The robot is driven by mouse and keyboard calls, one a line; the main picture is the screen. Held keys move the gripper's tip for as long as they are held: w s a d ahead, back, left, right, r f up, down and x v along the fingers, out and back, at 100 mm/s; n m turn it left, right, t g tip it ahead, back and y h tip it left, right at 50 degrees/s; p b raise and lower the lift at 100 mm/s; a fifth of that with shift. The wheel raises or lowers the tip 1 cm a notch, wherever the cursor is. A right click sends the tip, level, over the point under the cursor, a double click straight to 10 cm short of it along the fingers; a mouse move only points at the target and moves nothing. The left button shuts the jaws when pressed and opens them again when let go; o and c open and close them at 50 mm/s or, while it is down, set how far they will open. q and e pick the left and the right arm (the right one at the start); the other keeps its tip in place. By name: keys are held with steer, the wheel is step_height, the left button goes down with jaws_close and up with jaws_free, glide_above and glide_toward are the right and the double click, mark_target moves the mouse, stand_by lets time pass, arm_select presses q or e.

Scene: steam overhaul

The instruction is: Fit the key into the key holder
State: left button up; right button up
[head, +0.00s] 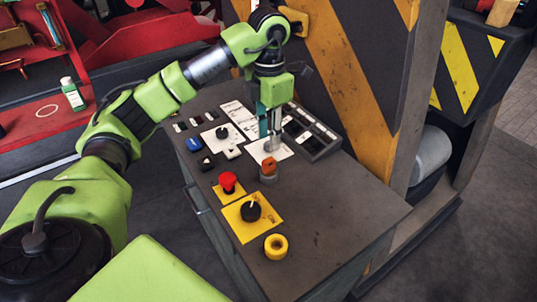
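My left gripper (269,138) points down over the grey control desk (335,205). Its fingertips are just above and behind a small orange block (268,163), which looks like the key's head. The orange block sits on a short grey cylinder (268,176), perhaps the key holder. I cannot tell how deep it sits or whether the fingers touch it. The fingers are seen nearly edge-on, so their opening is unclear. My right gripper is out of view.
A red mushroom button (228,181), a black rotary knob (251,210) on a yellow plate and a yellow ring (276,246) stand nearer me. Small switches and a blue button (194,145) are at left. A striped panel (345,85) rises behind. The desk's right side is clear.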

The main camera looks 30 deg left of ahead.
arm_select(q)
step_height(320, 180, up, 3)
steer(key=shift+r, duration=0.2)
stand_by(0.5)
